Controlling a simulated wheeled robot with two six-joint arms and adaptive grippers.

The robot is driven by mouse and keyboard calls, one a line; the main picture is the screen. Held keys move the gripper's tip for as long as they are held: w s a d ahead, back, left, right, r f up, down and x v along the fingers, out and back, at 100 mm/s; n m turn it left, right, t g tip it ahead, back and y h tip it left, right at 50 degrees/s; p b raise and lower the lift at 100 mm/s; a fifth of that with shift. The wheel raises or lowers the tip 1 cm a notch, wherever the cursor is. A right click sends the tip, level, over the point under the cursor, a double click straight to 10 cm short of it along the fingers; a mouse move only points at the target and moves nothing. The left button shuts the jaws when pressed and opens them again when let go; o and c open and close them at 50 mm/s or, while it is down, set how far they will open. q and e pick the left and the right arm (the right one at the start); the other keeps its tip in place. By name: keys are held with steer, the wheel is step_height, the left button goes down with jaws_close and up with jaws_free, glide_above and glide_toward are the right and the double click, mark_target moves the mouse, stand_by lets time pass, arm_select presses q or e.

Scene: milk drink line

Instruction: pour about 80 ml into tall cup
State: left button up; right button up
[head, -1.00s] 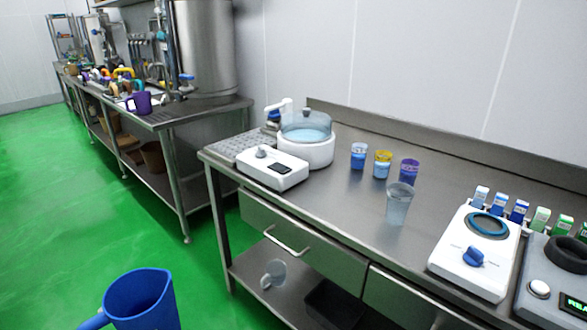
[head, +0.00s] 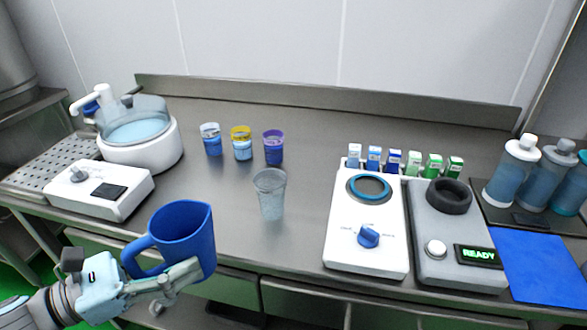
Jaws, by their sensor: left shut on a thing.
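My left gripper (head: 158,280) is shut on a blue jug (head: 185,238), around its handle side at the lower left of the head view. The jug is roughly upright, in front of the steel table's near edge. Its contents cannot be seen. A tall clear cup (head: 270,194) stands on the table to the right of the jug, apart from it. The cup looks translucent; whether it holds liquid is hard to tell. My right gripper is not in view.
A domed water bath (head: 141,152) is at left. A white dial device (head: 367,255) and a grey device reading READY (head: 436,225) stand right. Bottles (head: 512,172) are far right.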

mark_target(170, 228)
arm_select(q)
steer(key=shift+m+g+h, duration=0.3)
steer(key=shift+m, duration=0.1)
steer(key=w, duration=0.1)
steer(key=w+a+r+b, duration=0.1)
steer(key=w+a+b, duration=0.1)
steer(key=shift+a+r, duration=0.15)
steer(key=shift+r, duration=0.15)
steer(key=w+b, duration=0.1)
steer(key=w+a+g, duration=0.1)
steer(key=w+b, duration=0.1)
steer(key=shift+a+f+m+h+b, duration=0.2)
steer(key=shift+f+m+h+b, duration=0.1)
steer(key=shift+m+h, duration=0.1)
steer(key=w+f+g+b, duration=0.1)
steer(key=w, duration=0.1)
steer(key=w+d+f+m+g+b, duration=0.1)
steer(key=w, duration=0.1)
steer(key=w+f+m+g+h+b, duration=0.1)
steer(key=w, duration=0.1)
steer(key=shift+w+d+f, duration=0.15)
steer(key=shift+w+f, duration=0.2)
steer(key=shift+s, duration=0.1)
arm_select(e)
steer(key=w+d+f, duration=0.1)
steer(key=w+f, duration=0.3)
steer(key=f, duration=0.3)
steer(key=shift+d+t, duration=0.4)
